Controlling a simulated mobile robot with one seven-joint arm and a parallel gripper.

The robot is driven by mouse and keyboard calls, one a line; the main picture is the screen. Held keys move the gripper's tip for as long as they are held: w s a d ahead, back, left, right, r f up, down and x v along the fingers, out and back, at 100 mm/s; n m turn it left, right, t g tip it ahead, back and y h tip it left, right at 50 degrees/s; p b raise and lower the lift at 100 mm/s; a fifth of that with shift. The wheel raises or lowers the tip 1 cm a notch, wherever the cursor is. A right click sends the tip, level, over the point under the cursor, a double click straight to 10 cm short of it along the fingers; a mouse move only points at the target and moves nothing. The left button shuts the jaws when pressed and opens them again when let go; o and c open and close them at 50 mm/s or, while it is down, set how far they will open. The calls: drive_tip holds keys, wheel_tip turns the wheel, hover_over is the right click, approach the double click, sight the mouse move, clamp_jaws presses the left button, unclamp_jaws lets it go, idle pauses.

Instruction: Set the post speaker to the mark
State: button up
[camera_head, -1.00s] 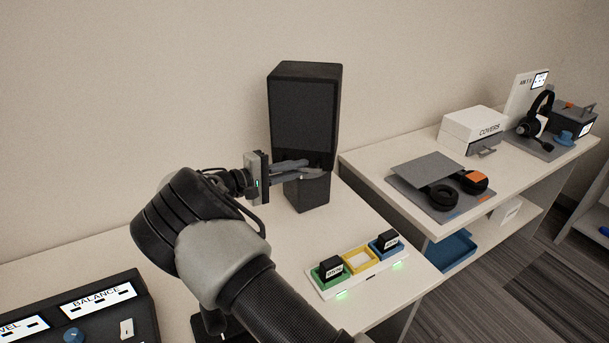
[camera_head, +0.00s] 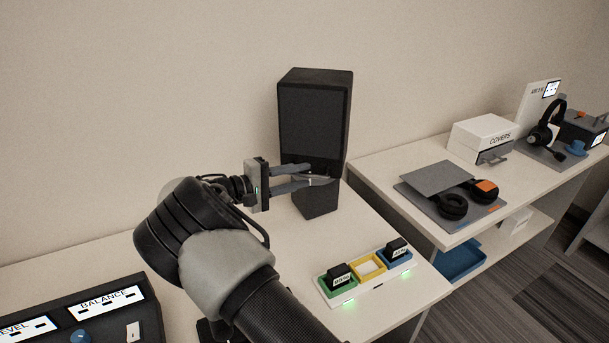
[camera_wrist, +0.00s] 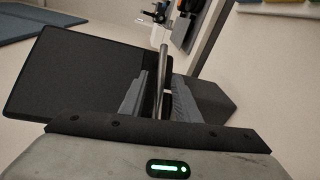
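The post speaker (camera_head: 312,125) is a tall black box with a dark grille. It stands at the back of the white table against the wall, above a narrower dark lower block (camera_head: 316,201). My gripper (camera_head: 328,175) is at the speaker's lower front, its fingers pointing right across it. In the wrist view the fingers (camera_wrist: 160,88) stand apart on both sides of a thin grey bar (camera_wrist: 163,65), with a light gap beside it. The speaker's dark face (camera_wrist: 80,75) fills the left there. I cannot tell whether the fingers touch the speaker, and I see no mark.
A white tray (camera_head: 345,300) with green, yellow and blue cells stands at the front right of the table. A dark panel labelled BALANCE (camera_head: 110,318) is at the lower left. A second table on the right holds headphones (camera_head: 468,200) and a white COVERS box (camera_head: 482,138).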

drive_tip(key=v, duration=1.5)
drive_tip(key=shift+a, duration=0.15)
drive_tip(key=shift+r, duration=0.1)
drive_tip(key=s+d+r+m+g+y, duration=0.2)
drive_tip(key=d+r+g, duration=0.1)
drive_tip(key=d, duration=0.5)
drive_tip(key=s+d+r+m+g+y, duration=0.1)
drive_tip(key=s+d+r+g+y, duration=0.15)
drive_tip(key=d, duration=0.55)
drive_tip(key=s+d+r+m+g+y, duration=0.2)
drive_tip(key=d+r+y, duration=0.1)
drive_tip(key=d, duration=0.5)
drive_tip(key=s+d+r+m+t+y, duration=0.2)
drive_tip(key=s+d+y, duration=0.1)
drive_tip(key=s, duration=0.8)
drive_tip(key=s+d+r+m+t+y, duration=0.1)
drive_tip(key=s+d+t+y, duration=0.15)
drive_tip(key=s, duration=0.85)
wheel_tip(320, 180, up, 14)
drive_tip(key=p, duration=1.4)
drive_tip(key=shift+s+r+y, duration=0.15)
drive_tip(key=shift+s+y, duration=0.25)
drive_tip(key=shift+s, duration=0.1)
